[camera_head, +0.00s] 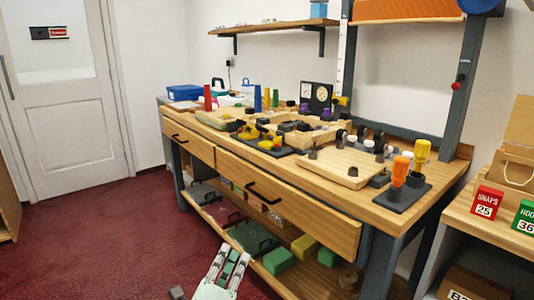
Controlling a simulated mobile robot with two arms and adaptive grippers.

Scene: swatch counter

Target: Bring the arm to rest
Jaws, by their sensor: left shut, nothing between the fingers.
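My left gripper (235,256) shows at the bottom of the head view, below the worktop and in front of the bench's lower shelf. Its fingers are shut with nothing between them. Its light-coloured body runs down out of the picture. The wooden workbench (320,207) stands beyond it, and I cannot tell the exact gap between the gripper and the shelf. My right gripper is not in view.
Dark cases (254,237) and green and yellow blocks (278,261) fill the lower shelf. Tools crowd the worktop, with orange and yellow handles (401,170) at its near right. Two drawer handles stick out in front. Red floor (95,240) is open at left.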

